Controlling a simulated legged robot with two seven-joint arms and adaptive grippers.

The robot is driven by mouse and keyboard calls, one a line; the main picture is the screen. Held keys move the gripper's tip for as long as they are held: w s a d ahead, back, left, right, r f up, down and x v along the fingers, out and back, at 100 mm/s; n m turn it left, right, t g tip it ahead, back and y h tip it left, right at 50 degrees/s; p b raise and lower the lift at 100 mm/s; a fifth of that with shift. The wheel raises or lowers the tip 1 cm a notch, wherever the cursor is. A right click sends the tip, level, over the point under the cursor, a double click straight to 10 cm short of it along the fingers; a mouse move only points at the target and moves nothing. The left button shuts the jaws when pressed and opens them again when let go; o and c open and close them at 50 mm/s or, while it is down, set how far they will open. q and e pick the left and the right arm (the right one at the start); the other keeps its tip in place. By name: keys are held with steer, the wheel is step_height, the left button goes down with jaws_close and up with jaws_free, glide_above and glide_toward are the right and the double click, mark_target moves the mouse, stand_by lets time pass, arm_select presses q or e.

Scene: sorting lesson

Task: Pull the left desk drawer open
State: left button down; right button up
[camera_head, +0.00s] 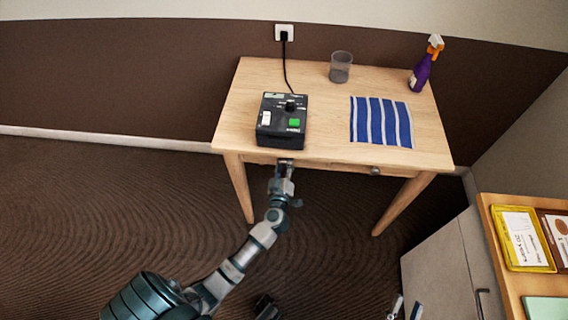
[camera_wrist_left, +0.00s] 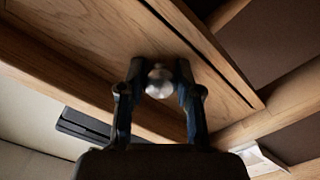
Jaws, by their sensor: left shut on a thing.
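The wooden desk (camera_head: 325,98) stands against the wall, with its left drawer (camera_head: 260,159) in the front below the top. The drawer front (camera_wrist_left: 105,30) fills much of the left wrist view and looks about flush with the desk frame. A round metal knob (camera_wrist_left: 159,82) sits on it. My left gripper (camera_head: 284,166) is at the drawer, shut on the knob with one finger on each side; the gripper hides the knob in the head view.
A black control box (camera_head: 282,121) with a cable, a grey cup (camera_head: 341,67), a blue-striped cloth (camera_head: 381,122) and a purple spray bottle (camera_head: 420,74) are on the desk. The right drawer's knob (camera_head: 375,171) is free. A cabinet (camera_head: 440,262) stands at lower right.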

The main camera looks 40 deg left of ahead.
steer(key=shift+w+d, duration=0.1)
